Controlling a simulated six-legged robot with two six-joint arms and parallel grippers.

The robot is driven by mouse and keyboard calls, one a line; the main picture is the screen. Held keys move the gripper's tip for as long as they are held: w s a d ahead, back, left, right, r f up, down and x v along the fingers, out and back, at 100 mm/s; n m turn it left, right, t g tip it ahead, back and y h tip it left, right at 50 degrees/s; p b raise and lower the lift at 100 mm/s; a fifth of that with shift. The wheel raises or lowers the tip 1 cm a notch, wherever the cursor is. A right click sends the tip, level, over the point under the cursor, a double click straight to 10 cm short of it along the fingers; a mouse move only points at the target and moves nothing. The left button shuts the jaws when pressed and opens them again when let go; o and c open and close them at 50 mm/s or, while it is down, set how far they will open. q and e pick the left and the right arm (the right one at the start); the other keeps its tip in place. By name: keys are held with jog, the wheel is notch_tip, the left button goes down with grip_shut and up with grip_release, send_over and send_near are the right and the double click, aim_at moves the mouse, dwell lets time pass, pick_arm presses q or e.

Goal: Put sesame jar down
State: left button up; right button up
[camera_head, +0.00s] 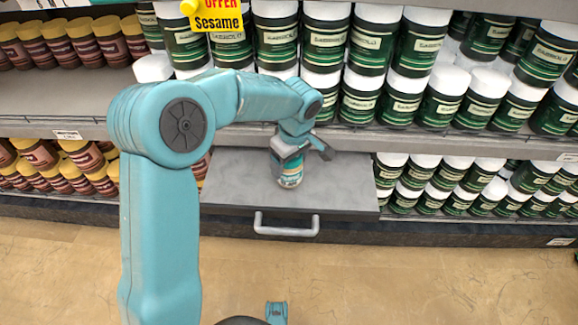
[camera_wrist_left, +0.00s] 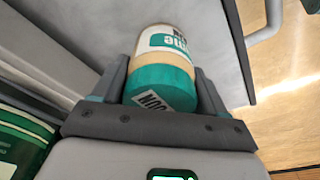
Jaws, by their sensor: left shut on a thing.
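The sesame jar (camera_head: 289,176) has a teal band, a white label and a tan band. My left gripper (camera_head: 291,152) is shut on it, over the grey pull-out surface (camera_head: 235,180). In the left wrist view the jar (camera_wrist_left: 162,72) sits between the two fingers of the left gripper (camera_wrist_left: 160,88), with part of its lettering showing. The jar looks roughly upright in the head view. I cannot tell whether its base touches the grey surface. My right gripper is not in view.
A metal handle (camera_head: 286,226) is on the grey surface's front. Green jars with white lids (camera_head: 440,105) fill the shelves at right and above. Brown jars (camera_head: 60,45) stand at left. A yellow Sesame sign (camera_head: 213,18) hangs above. The grey surface around the jar is clear.

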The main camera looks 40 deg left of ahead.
pick_arm(q)
jog(key=shift+f, duration=0.25)
jog(key=o, duration=1.3)
jog(key=shift+r, duration=0.1)
jog(key=shift+r+p, duration=0.3)
jog(key=shift+r, duration=0.05)
jog(key=r+p, duration=0.1)
jog(key=r, duration=0.2)
jog(key=d+r+p, duration=0.1)
jog(key=r, duration=0.3)
jog(key=r+p, duration=0.2)
jog(key=r, duration=0.2)
jog(key=shift+s+d+r, duration=0.2)
jog(key=shift+s+d, duration=0.05)
jog(key=shift+d, duration=0.15)
